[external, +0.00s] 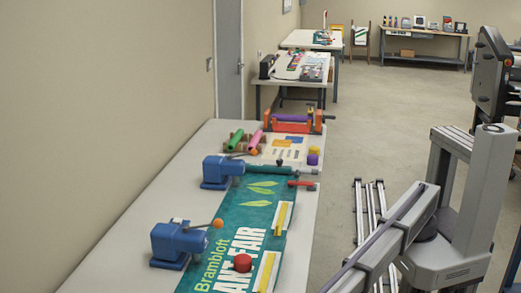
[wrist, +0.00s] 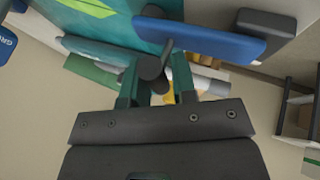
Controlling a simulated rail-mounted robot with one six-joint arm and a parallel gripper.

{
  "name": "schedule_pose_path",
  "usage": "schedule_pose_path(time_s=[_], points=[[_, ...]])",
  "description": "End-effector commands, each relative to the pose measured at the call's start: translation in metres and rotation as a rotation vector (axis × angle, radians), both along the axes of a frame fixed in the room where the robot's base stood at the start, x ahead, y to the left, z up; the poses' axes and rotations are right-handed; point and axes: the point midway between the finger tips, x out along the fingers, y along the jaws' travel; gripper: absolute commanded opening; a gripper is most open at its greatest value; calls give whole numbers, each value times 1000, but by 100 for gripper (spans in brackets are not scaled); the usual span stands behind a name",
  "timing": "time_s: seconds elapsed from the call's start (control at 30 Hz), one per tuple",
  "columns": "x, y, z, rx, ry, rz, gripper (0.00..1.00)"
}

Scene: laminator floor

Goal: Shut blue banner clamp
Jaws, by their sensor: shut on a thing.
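In the wrist view my gripper (wrist: 156,88) has its two dark green fingers on either side of a dark grey rounded handle (wrist: 150,66) and is shut on it. Beside the handle lies a long blue clamp bar (wrist: 212,42) with a dark grey block (wrist: 264,22) behind it. The teal banner (wrist: 110,25) with a leaf print runs under the bar. Whether the bar presses on the banner cannot be told. In the external view two blue clamps (external: 216,172) (external: 176,242) with orange-ball levers stand along the banner's left edge. My gripper is not visible there.
In the external view a red knob (external: 242,262) and yellow-edged strips (external: 283,218) lie on the banner. Pink and green rolls (external: 256,141) and an orange-framed roller (external: 292,119) are farther along the table. The wrist view shows a dark shelf frame (wrist: 285,110) at right.

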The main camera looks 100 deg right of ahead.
Motion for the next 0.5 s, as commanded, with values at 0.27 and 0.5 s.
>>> schedule_pose_path(time_s=[0.27, 0.5], points=[[4, -2, 0, -4, -5, -1, 45], [2, -2, 2, -2, -3, -1, 45]])
